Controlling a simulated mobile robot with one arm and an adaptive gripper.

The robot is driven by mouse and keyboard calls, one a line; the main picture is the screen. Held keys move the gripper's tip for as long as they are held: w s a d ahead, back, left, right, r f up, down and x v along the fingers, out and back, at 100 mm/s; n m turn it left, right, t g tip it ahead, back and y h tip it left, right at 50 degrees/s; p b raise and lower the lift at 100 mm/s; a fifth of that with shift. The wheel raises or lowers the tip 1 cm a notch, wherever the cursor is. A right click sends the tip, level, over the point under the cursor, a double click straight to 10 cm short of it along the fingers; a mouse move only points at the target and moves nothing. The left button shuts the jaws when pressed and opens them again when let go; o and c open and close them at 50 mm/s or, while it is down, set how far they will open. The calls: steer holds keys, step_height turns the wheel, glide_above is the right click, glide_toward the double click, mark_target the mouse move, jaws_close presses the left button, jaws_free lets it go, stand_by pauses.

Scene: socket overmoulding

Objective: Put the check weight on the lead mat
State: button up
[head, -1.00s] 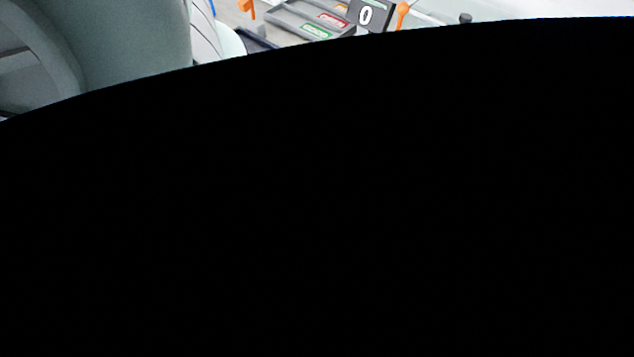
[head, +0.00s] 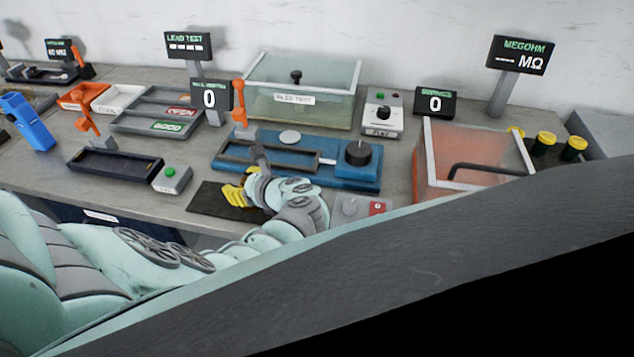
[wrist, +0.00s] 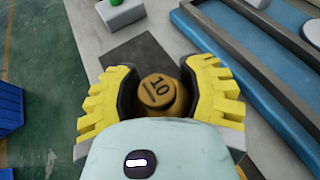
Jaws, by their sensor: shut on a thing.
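The check weight (wrist: 158,93) is a brass cylinder with "10" on its top, seen in the wrist view between my yellow fingers. My gripper (wrist: 165,70) is shut on it. In the head view my gripper (head: 238,194) is low over a flat dark mat (head: 211,200) near the front edge of the bench. The mat also shows in the wrist view (wrist: 140,58), beneath and beyond the weight. I cannot tell whether the weight touches the mat. The weight is hidden by my gripper in the head view.
A blue fixture (head: 360,175) with a black knob stands just behind the mat. A black tray (head: 115,165) with a green-button box is to the left. A grey box with a red button (head: 377,207) and an orange-tinted enclosure (head: 465,150) are to the right.

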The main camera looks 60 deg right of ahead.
steer(key=shift+d, duration=0.1)
stand_by(0.3)
steer(key=shift+f, duration=0.2)
steer(key=o, duration=1.4)
steer(key=shift+s+r, duration=0.2)
steer(key=v, duration=1.1)
steer(key=shift+s+p, duration=0.3)
steer(key=shift+p, duration=0.05)
steer(key=shift+r, duration=0.1)
